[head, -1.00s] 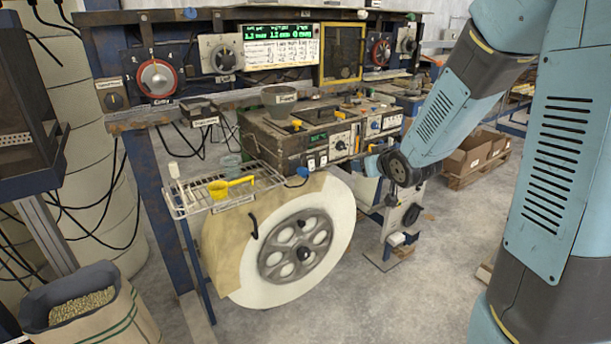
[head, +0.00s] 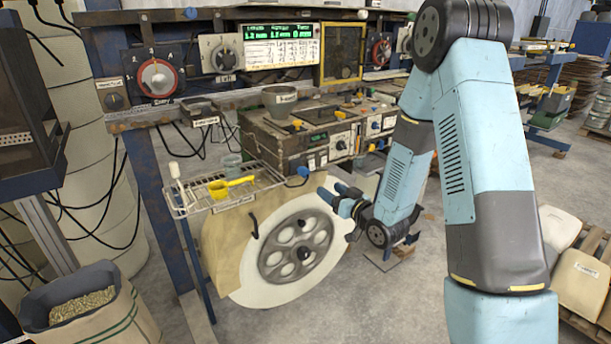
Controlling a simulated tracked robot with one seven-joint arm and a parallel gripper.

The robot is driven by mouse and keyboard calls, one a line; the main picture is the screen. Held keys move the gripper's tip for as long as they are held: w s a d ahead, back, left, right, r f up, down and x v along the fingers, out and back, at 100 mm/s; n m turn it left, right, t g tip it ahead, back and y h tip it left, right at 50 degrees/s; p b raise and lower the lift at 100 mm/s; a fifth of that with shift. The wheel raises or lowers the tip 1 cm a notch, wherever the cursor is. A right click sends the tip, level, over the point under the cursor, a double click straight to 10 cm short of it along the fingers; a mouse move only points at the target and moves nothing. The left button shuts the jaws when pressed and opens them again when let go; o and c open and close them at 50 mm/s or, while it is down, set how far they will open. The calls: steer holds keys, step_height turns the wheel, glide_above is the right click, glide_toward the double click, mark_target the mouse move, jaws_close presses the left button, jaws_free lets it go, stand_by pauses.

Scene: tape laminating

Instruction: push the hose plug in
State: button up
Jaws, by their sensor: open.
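I cannot clearly pick out the hose plug or its socket at this size. A small blue knob-like piece (head: 303,172) sits at the lower front of the boxy bench machine (head: 285,145), near the wire rack's right end. A short black curved piece (head: 254,226) stands out from the cream housing around the large wheel. My gripper (head: 328,190) is open, with blue fingers pointing left. In the picture it is in front of the wheel's upper right edge, right of and slightly below the blue piece. I see nothing between the fingers, and it appears apart from the machine.
The large white wheel (head: 288,283) is below the machine. A wire rack (head: 232,187) with a yellow scoop (head: 229,185) juts out on the left. A bin of pellets (head: 82,312) stands at the lower left. Bare floor shows in front of the wheel's right side.

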mark_target(308, 174)
steer(key=x, duration=1.3)
steer(key=shift+c, duration=0.2)
jaws_close()
